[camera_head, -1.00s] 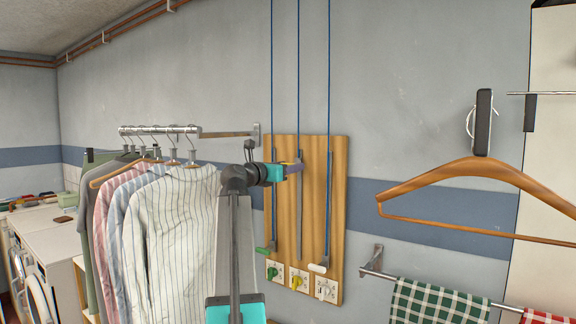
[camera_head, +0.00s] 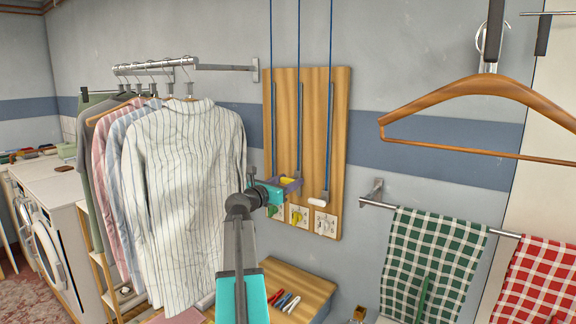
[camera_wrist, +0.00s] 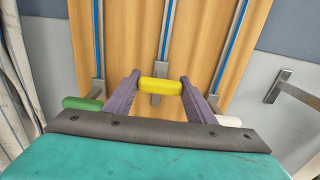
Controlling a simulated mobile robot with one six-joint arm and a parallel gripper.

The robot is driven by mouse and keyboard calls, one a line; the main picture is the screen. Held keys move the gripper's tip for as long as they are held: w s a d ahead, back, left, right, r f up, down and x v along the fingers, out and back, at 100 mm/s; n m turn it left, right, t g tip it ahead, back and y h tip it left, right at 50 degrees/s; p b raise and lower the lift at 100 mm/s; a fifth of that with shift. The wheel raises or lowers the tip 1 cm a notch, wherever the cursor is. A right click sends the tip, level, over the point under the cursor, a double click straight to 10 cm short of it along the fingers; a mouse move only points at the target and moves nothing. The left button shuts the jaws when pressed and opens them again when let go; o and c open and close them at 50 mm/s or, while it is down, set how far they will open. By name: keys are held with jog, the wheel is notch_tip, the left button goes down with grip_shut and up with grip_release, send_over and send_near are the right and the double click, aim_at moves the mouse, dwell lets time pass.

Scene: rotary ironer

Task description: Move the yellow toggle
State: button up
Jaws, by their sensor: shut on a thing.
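The yellow toggle (camera_wrist: 160,85) is a short crosswise bar on a grey slider in the middle slot of a wooden board (camera_wrist: 120,40). My gripper (camera_wrist: 160,86) is shut on it, one purple finger at each end. In the head view my gripper (camera_head: 289,184) is low on the wooden board (camera_head: 315,130), with a bit of the yellow toggle (camera_head: 287,181) showing between the fingers. A green toggle (camera_wrist: 82,103) is to the left and a white toggle (camera_wrist: 228,121) to the right, at the lower ends of their slots.
Plates with small coloured knobs (camera_head: 298,216) sit along the board's lower edge. Striped shirts (camera_head: 180,190) hang at left. A wooden hanger (camera_head: 480,90) and checked towels (camera_head: 435,262) are at right. A small wooden surface (camera_head: 290,280) with pens is below.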

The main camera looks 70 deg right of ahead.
notch_tip(320, 180, down, 6)
jog(key=shift+r+b, duration=0.2)
jog(key=shift+b, duration=0.45)
jog(key=o, duration=1.5)
jog(key=shift+f, duration=0.1)
jog(key=shift+a, duration=0.1)
jog(key=b+v, duration=0.1)
jog(key=v, duration=1.2)
jog(key=shift+a+b, duration=0.3)
jog(key=shift+b, duration=0.1)
jog(key=shift+w, duration=0.1)
